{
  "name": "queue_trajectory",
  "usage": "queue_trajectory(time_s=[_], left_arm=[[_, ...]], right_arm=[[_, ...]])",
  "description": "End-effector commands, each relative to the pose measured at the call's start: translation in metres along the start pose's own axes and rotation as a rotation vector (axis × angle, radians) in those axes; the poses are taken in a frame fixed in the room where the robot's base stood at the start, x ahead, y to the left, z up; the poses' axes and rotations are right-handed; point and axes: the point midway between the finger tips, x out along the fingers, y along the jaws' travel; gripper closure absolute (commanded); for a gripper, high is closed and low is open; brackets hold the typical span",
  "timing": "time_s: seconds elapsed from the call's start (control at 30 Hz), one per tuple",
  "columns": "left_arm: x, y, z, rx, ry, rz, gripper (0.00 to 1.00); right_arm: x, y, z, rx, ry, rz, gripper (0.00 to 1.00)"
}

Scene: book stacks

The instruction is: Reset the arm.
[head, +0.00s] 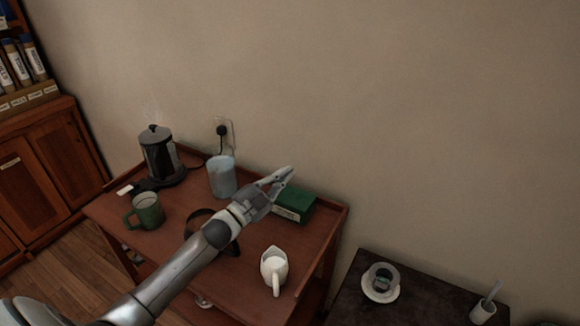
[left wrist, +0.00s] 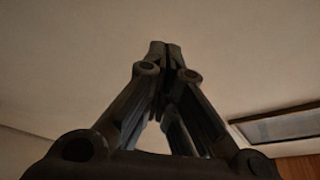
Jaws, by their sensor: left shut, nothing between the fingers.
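My left arm reaches in from the lower left of the head view, over a wooden cart (head: 190,250). My left gripper (head: 287,174) is shut and empty, raised above the cart near a green box (head: 295,206). In the left wrist view the fingers (left wrist: 164,50) meet at their tips with nothing between them, against a plain ceiling or wall. My right gripper is in neither view.
The cart carries a kettle (head: 158,155), a green mug (head: 147,211), a grey-blue canister (head: 221,177), a dark ring-shaped item partly behind my arm and a white jug (head: 274,268). A dark table (head: 420,300) at right holds a cup on a saucer (head: 381,283). Shelves stand at left.

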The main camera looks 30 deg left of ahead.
Motion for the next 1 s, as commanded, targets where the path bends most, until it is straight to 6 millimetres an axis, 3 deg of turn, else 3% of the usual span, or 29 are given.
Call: queue_trajectory(time_s=[0.1, 0.3, 0.63, 1.0], left_arm=[[-0.02, 0.008, -0.001, -0.002, -0.001, 0.002, 1.0], [-0.04, 0.012, -0.005, 0.0, -0.001, 0.0, 1.0], [-0.045, 0.011, -0.008, 0.001, 0.001, -0.001, 1.0], [-0.032, -0.032, -0.044, 0.0, 0.0, 0.0, 1.0]], right_arm=[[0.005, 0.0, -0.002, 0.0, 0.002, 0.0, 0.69], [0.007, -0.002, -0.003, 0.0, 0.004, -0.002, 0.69], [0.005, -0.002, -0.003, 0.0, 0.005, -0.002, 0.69], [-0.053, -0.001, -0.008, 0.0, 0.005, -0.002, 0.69]])
